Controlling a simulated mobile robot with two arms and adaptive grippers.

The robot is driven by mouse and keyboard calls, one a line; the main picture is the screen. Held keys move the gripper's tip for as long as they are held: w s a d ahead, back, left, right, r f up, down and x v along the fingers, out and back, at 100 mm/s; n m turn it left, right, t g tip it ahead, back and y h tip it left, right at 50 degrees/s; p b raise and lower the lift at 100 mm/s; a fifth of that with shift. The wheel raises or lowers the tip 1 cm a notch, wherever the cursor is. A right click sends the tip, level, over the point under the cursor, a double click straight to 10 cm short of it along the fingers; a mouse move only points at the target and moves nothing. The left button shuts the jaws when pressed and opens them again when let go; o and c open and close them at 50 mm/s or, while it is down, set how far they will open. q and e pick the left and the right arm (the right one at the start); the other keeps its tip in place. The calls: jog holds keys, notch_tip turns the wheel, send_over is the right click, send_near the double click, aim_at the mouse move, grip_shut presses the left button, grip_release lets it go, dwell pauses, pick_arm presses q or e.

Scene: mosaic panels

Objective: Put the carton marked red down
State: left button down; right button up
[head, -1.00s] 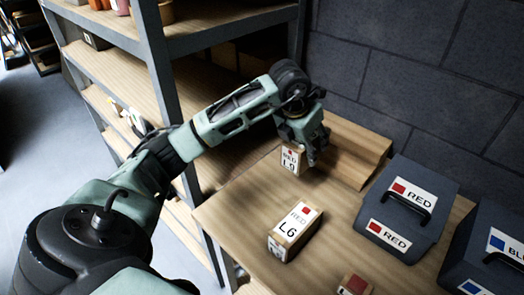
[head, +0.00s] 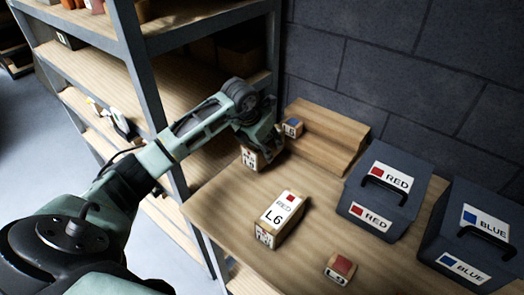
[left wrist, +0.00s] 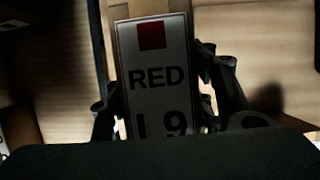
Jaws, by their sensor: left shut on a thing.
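My left gripper (head: 266,148) is shut on a carton (head: 250,159) at the back left of the table, beside the shelf post. In the left wrist view the carton's white label (left wrist: 156,76) has a red square, the word RED and L9, and it sits between the two fingers. The fingers hide part of the carton in the head view. I cannot tell whether its underside touches the table. My right gripper is not in view.
A RED L6 carton (head: 281,214) lies mid-table. A small red-topped L9 block (head: 340,268) is in front. A blue-marked L6 block (head: 292,128) sits on the wooden step (head: 325,140). The RED box (head: 408,210) and BLUE box (head: 440,235) stand at right. A shelf (head: 200,85) borders the left.

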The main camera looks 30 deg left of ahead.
pick_arm(q)
jog(key=shift+a, duration=0.25)
notch_tip(320, 180, down, 4)
jog(key=shift+r+p, duration=0.2)
jog(key=shift+p, duration=0.65)
jog(key=shift+f, duration=0.25)
jog(key=shift+f, duration=0.2)
jog(key=c, duration=0.8)
grip_release()
jog(key=shift+o, duration=0.2)
